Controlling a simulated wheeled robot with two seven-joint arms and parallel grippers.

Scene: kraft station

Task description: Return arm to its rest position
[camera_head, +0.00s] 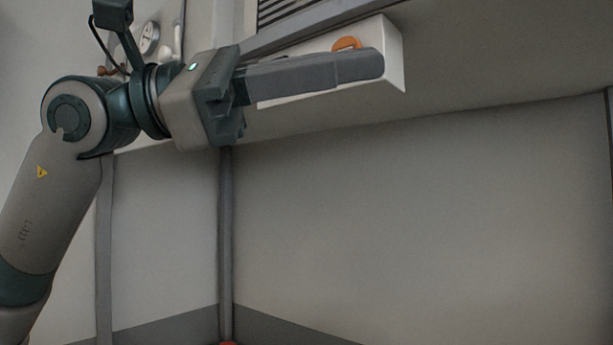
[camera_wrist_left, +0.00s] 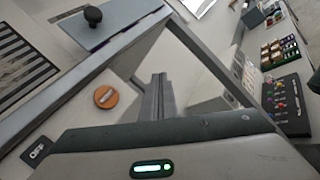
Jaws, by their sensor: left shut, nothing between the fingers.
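My left gripper (camera_head: 375,66) reaches in from the left in the head view, held up high with its fingers pointing right. The fingers lie together, shut, with nothing seen between them. In the left wrist view the shut fingers (camera_wrist_left: 158,84) point away over a pale panel. From the head view they overlap a white box-like panel with an orange knob (camera_head: 347,44); I cannot tell whether they touch it. The knob also shows in the left wrist view (camera_wrist_left: 106,97), to the left of the fingers and apart from them. My right gripper is in neither view.
A round gauge (camera_head: 149,37) sits on the wall behind my left wrist. A dark vent grille (camera_head: 285,12) is above the panel. In the left wrist view a black knob (camera_wrist_left: 92,14) and a board of coloured parts (camera_wrist_left: 287,102) show. The lower wall (camera_head: 420,220) is bare.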

